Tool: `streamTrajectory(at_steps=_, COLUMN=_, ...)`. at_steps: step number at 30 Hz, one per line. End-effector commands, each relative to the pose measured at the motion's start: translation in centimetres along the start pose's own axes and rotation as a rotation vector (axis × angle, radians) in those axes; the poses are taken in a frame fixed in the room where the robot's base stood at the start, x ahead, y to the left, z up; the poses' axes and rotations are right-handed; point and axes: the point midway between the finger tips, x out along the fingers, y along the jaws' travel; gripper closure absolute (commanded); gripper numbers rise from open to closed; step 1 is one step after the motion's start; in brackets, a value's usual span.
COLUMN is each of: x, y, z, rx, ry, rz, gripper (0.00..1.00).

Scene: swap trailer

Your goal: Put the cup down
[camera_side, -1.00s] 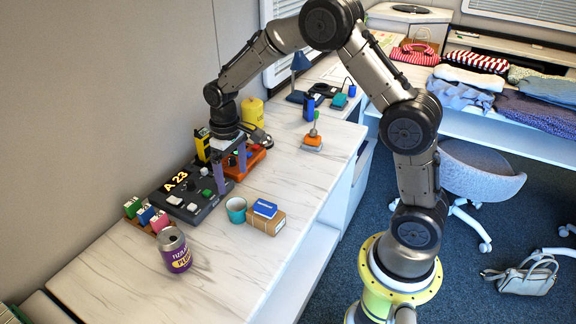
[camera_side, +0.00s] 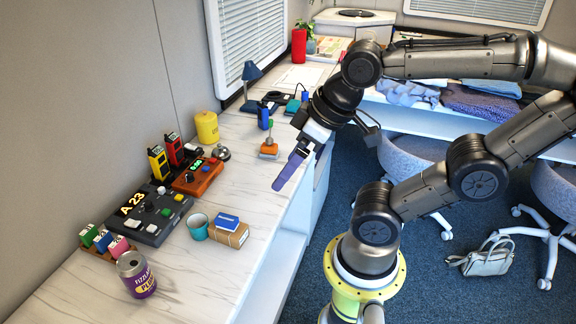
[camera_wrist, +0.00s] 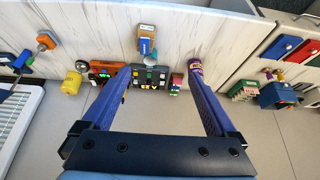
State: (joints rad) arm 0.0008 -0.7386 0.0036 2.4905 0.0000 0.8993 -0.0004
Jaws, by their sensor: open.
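A small teal cup (camera_side: 197,228) stands upright on the white marbled counter (camera_side: 180,290), just left of a small cardboard box (camera_side: 229,234) with a blue pack on it. In the wrist view the cup (camera_wrist: 151,59) shows small, between the box and the black control panel. My gripper (camera_side: 279,186) is raised in the air, right of and behind the cup in the side view, near the counter's right edge. Its purple fingers are spread wide with nothing between them in the wrist view (camera_wrist: 160,75). The cup is clear of the gripper.
A purple can (camera_side: 136,275) stands at the front left. The black panel (camera_side: 150,215), an orange device (camera_side: 198,178) and a yellow canister (camera_side: 206,127) line the wall. An orange-based joystick (camera_side: 269,150) stands farther back. Bare counter lies in front of the cup.

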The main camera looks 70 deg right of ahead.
Motion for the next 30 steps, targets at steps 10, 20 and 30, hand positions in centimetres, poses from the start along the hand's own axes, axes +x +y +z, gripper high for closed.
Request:
streamTrajectory(at_steps=10, x=0.0, y=0.0, z=0.3, rx=0.0, ry=0.005, rz=-0.001, gripper=0.2)
streamTrajectory(at_steps=20, x=-0.6, y=1.7, z=1.1, rx=-0.039, ry=-0.049, rz=0.076, gripper=0.2)
streamTrajectory(at_steps=30, x=0.6, y=7.3, z=-0.4, rx=-0.298, ry=-0.387, rz=0.351, gripper=0.2)
